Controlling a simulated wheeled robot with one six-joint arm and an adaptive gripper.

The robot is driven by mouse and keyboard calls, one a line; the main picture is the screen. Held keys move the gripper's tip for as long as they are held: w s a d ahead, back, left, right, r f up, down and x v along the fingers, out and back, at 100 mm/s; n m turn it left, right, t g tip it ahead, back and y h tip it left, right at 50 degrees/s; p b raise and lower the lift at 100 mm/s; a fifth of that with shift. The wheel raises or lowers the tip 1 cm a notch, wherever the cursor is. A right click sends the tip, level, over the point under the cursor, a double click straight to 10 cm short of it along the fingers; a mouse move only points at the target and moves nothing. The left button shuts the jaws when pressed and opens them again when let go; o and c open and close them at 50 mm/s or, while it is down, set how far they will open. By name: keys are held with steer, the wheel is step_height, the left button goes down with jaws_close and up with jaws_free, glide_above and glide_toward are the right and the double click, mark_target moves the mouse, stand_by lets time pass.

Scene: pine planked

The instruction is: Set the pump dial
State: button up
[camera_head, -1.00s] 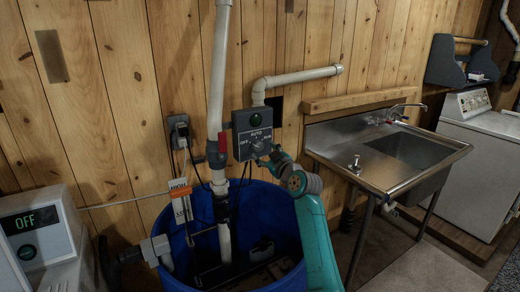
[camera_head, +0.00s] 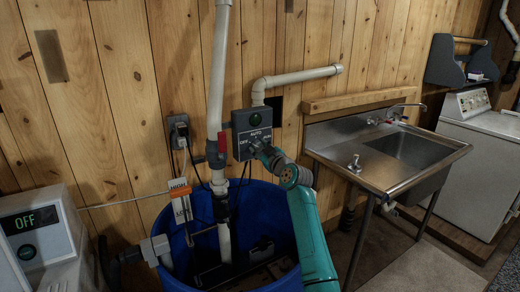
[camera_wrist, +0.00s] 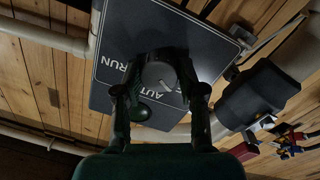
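The pump control box (camera_head: 251,134) is grey, with a green lamp on top and OFF, AUTO and RUN marked around its dial. In the head view my gripper (camera_head: 260,150) is at the box's lower right and covers most of the dial. In the wrist view the grey dial (camera_wrist: 161,74) lies between the two fingers of my gripper (camera_wrist: 160,88), which flank it closely. I cannot tell whether the fingers touch it. Its pointer setting is unclear. A display (camera_head: 31,219) at left reads OFF.
A blue barrel (camera_head: 275,207) with pipes stands below the box. A white pipe with a red valve handle (camera_head: 222,142) runs just left of the box. A steel sink (camera_head: 400,155) is to the right, and a white washer (camera_head: 475,145) beyond it.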

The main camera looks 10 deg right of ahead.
steer(key=shift+m, duration=0.3)
steer(key=m, duration=1.1)
steer(key=shift+g, duration=0.3)
steer(key=m, duration=0.6)
steer(key=shift+y, duration=0.4)
steer(key=m, duration=0.5)
steer(key=shift+m+y, duration=0.3)
steer(key=o, duration=1.2)
steer(key=shift+d, duration=0.1)
steer(key=shift+c, duration=0.2)
